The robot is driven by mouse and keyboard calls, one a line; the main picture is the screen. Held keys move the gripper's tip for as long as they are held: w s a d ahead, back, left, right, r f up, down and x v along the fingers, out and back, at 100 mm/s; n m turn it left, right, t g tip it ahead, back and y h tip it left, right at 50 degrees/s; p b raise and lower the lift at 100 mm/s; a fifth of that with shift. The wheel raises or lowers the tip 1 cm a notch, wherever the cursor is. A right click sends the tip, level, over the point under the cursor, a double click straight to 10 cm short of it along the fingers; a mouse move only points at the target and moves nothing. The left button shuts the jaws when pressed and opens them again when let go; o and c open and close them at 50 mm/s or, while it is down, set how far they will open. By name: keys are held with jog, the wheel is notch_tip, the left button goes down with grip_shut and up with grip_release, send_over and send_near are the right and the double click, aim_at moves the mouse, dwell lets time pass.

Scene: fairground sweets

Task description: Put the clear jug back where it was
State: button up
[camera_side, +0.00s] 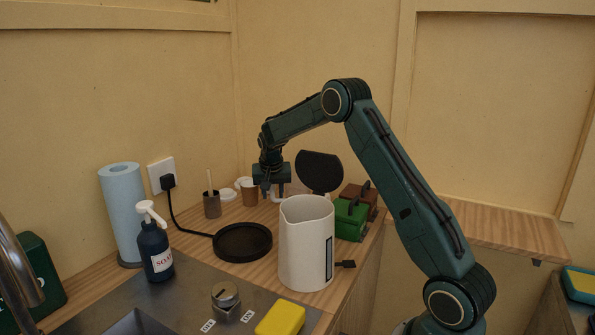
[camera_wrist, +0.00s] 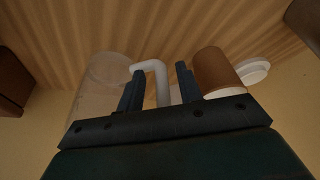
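The clear jug (camera_wrist: 98,88) shows at the left in the wrist view, see-through and pale, with a white handle (camera_wrist: 161,82). In the side view the white handle (camera_side: 277,199) shows just below my gripper (camera_side: 272,193), while the jug's body is mostly hidden behind the white kettle. In the wrist view my gripper (camera_wrist: 160,80) has its two fingers apart, with the handle between them. A gap shows between the handle and the right finger. Contact with the left finger cannot be told.
The white kettle (camera_side: 305,245), its black lid (camera_side: 319,172) raised, stands in front of the jug. A brown cup (camera_wrist: 216,68) is right of my fingers, beside a white lid (camera_wrist: 253,71). A black round base (camera_side: 243,242) and green box (camera_side: 349,217) flank the kettle.

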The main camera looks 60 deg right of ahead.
jog(key=shift+r, duration=0.1)
jog(key=v, duration=1.2)
jog(key=shift+r, duration=0.1)
dwell(0.3)
jog(key=s+a+r+n+t+y, duration=0.1)
jog(key=s+a+r+n, duration=0.25)
jog(key=s+a, duration=0.45)
jog(key=s+a+r+n+t+y, duration=0.1)
jog(key=s+a+r+n+y, duration=0.2)
jog(key=a, duration=0.8)
jog(key=s+a+f+n, duration=0.1)
jog(key=s+a+n, duration=0.1)
jog(key=s, duration=0.8)
jog(key=s+a+f+n+t, duration=0.1)
jog(key=s+a, duration=0.4)
jog(key=s, duration=0.6)
jog(key=shift+s+f+n, duration=0.15)
jog(key=shift+s+n, duration=0.2)
jog(key=shift+n, duration=0.5)
